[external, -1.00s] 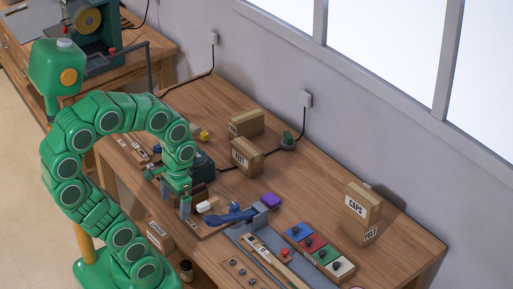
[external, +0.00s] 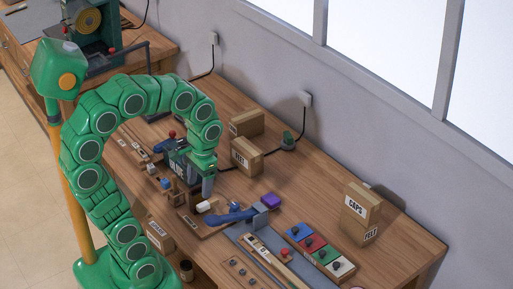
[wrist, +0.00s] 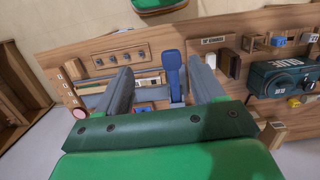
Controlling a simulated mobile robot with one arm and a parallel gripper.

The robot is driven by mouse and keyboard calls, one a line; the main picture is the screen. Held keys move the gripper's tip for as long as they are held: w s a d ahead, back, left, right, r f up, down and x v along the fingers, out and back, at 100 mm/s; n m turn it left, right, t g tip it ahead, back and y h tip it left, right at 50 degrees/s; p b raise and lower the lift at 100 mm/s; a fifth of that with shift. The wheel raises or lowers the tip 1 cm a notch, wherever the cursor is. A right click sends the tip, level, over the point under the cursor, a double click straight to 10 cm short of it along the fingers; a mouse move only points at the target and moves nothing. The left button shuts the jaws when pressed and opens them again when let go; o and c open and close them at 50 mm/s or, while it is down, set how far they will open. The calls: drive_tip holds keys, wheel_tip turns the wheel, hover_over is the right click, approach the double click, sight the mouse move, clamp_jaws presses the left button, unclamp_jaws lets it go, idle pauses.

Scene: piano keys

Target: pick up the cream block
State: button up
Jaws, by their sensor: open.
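The cream block (external: 204,206) sits on a wooden board (external: 211,227) near the front of the workbench, left of a blue-handled tool (external: 232,216). My gripper (external: 207,190) is above and just behind the block in the external view, apart from it and empty. In the wrist view my open gripper (wrist: 161,66) has its two grey fingers spread on either side of the blue handle (wrist: 172,68). A pale block (wrist: 228,54), likely the cream one, lies to the right of the right finger, outside the jaws.
The blue tool lies close beside the cream block. A dark box-shaped device (wrist: 285,80) shows at the right of the wrist view. The bench's right end has bare wood.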

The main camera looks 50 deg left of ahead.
drive_tip(key=w+d, duration=0.3)
drive_tip(key=w, duration=1.6)
drive_tip(key=w+d, duration=0.2)
drive_tip(key=w, duration=1.6)
drive_tip(key=shift+n+t, duration=0.7)
drive_tip(key=shift+t, duration=0.1)
drive_tip(key=w+d+f, duration=0.2)
drive_tip(key=w+f, duration=0.4)
drive_tip(key=w, duration=0.1)
drive_tip(key=w+d+f, duration=0.3)
drive_tip(key=w+f, duration=0.3)
drive_tip(key=w, duration=0.1)
drive_tip(key=w+d+f, duration=0.3)
drive_tip(key=w+f, duration=0.3)
drive_tip(key=w, duration=0.1)
drive_tip(key=shift+w, duration=0.35)
drive_tip(key=shift+w+d+f, duration=0.2)
drive_tip(key=shift+f, duration=1.8)
drive_tip(key=shift+f, duration=0.1)
